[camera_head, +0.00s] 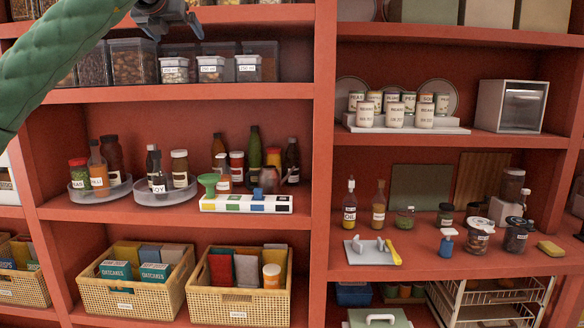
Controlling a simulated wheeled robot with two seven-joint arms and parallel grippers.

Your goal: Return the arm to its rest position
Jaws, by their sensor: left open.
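My left arm (50,60), in a green quilted sleeve, comes in from the upper left and reaches up across the left shelves. My left gripper (170,26) is at the top of the view, in front of the upper left shelf and above small white-labelled jars (175,70). It is open, and I see nothing between its fingers. Part of it is close to the top edge of the view. The sleeve hides part of the upper left shelves. My right gripper does not show.
Clear-sided canisters (133,65) stand behind the jars. The red shelving (324,150) has a middle upright. Tins (366,115) and a white cabinet (511,107) stand at right.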

